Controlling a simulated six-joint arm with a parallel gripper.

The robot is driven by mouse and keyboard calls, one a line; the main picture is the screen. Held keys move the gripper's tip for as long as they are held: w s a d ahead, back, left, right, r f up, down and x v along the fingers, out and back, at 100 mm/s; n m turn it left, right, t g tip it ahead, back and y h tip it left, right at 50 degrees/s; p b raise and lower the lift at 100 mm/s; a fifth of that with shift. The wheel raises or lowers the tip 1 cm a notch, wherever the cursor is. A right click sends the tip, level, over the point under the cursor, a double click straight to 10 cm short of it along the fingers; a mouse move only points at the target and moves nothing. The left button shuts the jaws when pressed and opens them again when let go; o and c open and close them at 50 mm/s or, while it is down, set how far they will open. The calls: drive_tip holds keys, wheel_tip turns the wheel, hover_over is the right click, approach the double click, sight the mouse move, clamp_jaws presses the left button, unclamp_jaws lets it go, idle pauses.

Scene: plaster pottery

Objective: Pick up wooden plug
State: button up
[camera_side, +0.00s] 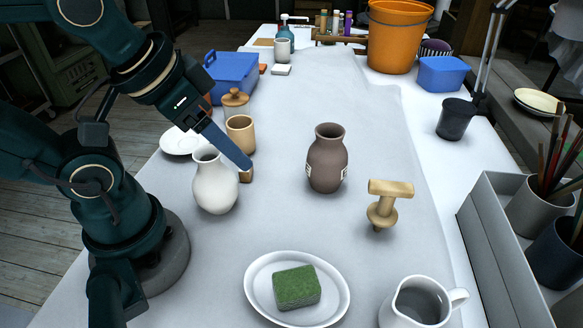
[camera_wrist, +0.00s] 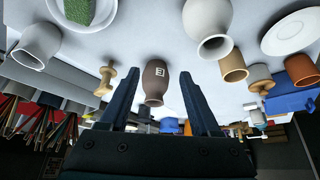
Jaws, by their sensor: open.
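A light wooden piece with a crossbar top and round base (camera_side: 385,206), which looks like the wooden plug, stands on the grey cloth right of the brown vase. It also shows left of the fingers in the wrist view (camera_wrist: 104,82). My gripper (camera_side: 245,163) is above the cloth between the white and brown vases, well left of the crossbar piece. In the wrist view, its fingers (camera_wrist: 158,75) are apart with nothing gripped between them.
The white vase (camera_side: 214,183) is close beside my gripper. The brown vase (camera_side: 327,160) stands between my gripper and the crossbar piece. A tan cup (camera_side: 240,134) is behind. A white dish (camera_side: 257,300) with a green sponge and a white pitcher (camera_side: 402,312) are in front.

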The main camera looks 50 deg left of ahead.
drive_tip(key=w+a+r+t+y, duration=0.1)
drive_tip(key=w+a+r+t, duration=0.1)
drive_tip(key=w+r+t, duration=0.5)
drive_tip(key=m+g+h, duration=0.1)
drive_tip(key=m+h, duration=0.9)
drive_tip(key=h, duration=0.1)
hover_over(375, 183)
drive_tip(key=w, duration=0.2)
wheel_tip(375, 183, down, 9)
drive_tip(key=shift+n+g, duration=0.3)
drive_tip(key=shift+g, duration=0.6)
drive_tip(key=f, duration=0.1)
drive_tip(key=s+f, duration=0.1)
drive_tip(key=f, duration=0.3)
drive_tip(key=shift+s+d, duration=0.15)
drive_tip(key=shift+d, duration=0.1)
drive_tip(key=shift+s+f, duration=0.1)
drive_tip(key=shift+f, duration=0.3)
drive_tip(key=shift+d+f, duration=0.1)
drive_tip(key=shift+f, duration=0.15)
drive_tip(key=shift+x, duration=2.4)
